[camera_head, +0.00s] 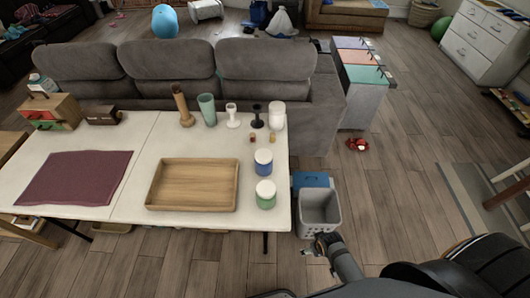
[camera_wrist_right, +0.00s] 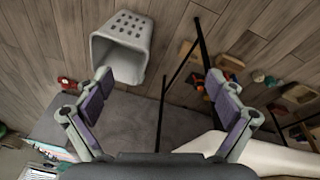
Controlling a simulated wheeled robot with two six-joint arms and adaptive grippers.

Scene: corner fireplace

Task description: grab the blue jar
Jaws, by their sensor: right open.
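The blue jar (camera_head: 263,167), with a white lid and a blue band, stands upright near the right edge of the white table (camera_head: 130,200) in the head view. A similar green jar (camera_head: 265,200) stands just in front of it. My right gripper (camera_head: 319,243) is beyond the table's right edge, in front of the grey basket and apart from the jar. In the right wrist view my right gripper (camera_wrist_right: 158,85) has its fingers spread wide with nothing between them. The blue jar cannot be made out there. My left gripper is not in view.
A wooden tray (camera_head: 193,208) lies left of the jars. Two small amber jars (camera_head: 253,138), a white canister (camera_head: 277,115), candle holders (camera_head: 232,116) and vases (camera_head: 207,110) stand behind. The grey basket (camera_head: 319,206) is beside the table; the grey sofa (camera_head: 190,62) is behind it.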

